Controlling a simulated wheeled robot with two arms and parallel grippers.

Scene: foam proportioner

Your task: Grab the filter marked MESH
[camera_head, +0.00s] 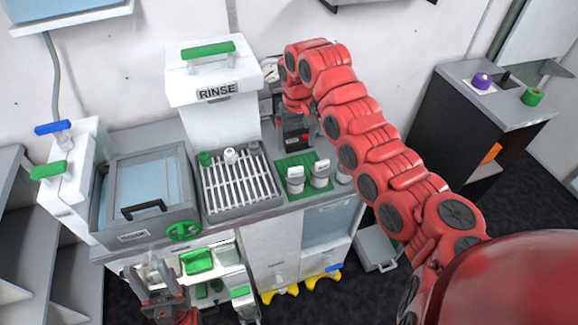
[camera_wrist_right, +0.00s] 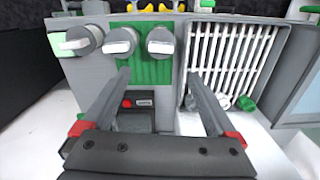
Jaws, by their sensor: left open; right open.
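I cannot read the word MESH on anything in view. Small green (camera_head: 205,158) and white (camera_head: 231,155) capped pieces stand at the back edge of the slatted rack. My left gripper (camera_head: 158,274) is open, low at the front left, by a shelf with green trays.
The slatted rack (camera_head: 240,209) sits between a lidded grey basin (camera_head: 112,185) and the green panel (camera_head: 292,160). The RINSE unit (camera_head: 213,82) stands behind the rack. A cabinet (camera_head: 497,105) with purple and green knobs is at the right.

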